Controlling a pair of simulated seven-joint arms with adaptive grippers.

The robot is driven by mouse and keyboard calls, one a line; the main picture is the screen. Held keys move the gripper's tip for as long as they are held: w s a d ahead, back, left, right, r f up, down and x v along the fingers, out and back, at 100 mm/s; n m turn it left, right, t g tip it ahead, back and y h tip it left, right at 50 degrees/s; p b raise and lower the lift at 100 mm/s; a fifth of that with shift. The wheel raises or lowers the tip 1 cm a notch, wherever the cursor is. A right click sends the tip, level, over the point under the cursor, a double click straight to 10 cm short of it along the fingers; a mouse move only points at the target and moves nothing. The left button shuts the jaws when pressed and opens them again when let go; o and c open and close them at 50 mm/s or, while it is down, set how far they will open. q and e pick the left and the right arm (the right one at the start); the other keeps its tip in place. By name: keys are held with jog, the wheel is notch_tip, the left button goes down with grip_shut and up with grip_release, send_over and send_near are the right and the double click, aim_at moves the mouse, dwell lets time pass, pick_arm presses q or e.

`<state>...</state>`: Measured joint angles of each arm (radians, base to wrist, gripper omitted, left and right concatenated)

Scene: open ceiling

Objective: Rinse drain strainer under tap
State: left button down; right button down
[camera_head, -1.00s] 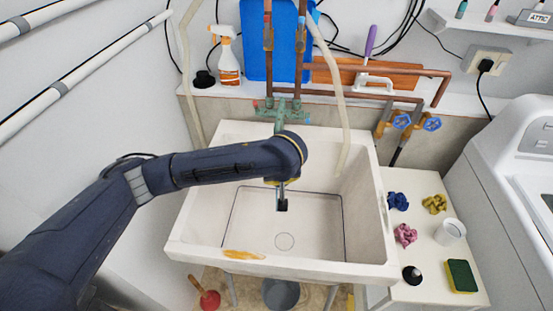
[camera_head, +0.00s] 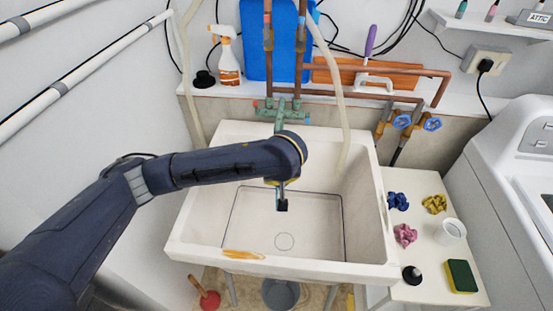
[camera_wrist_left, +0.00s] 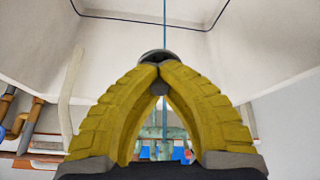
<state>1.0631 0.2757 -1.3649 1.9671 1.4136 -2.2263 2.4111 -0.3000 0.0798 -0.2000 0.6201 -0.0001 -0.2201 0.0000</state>
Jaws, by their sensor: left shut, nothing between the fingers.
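My left gripper (camera_head: 282,206) is over the middle of the white sink (camera_head: 205,225), in front of the green tap (camera_head: 282,110). In the left wrist view its yellow fingers (camera_wrist_left: 160,68) meet at the tips and are shut. A dark grey rounded piece (camera_wrist_left: 152,55) shows at the fingertips; I cannot tell whether it is the strainer or part of the fingertips. A thin blue line (camera_wrist_left: 165,22), seemingly water, runs past the fingertips, with the tap (camera_wrist_left: 160,147) below in that view. The round drain (camera_head: 284,241) is in the sink floor. My right gripper is not in view.
On the white side table (camera_head: 420,200) are crumpled cloths, a white cup (camera_head: 451,232), a dark bottle (camera_head: 412,275) and a sponge (camera_head: 461,276). A pale hose (camera_head: 335,85) hangs into the sink's right side.

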pick_arm(q)
jog(key=s+r, duration=0.4)
jog(key=s, duration=0.1)
dwell(0.8)
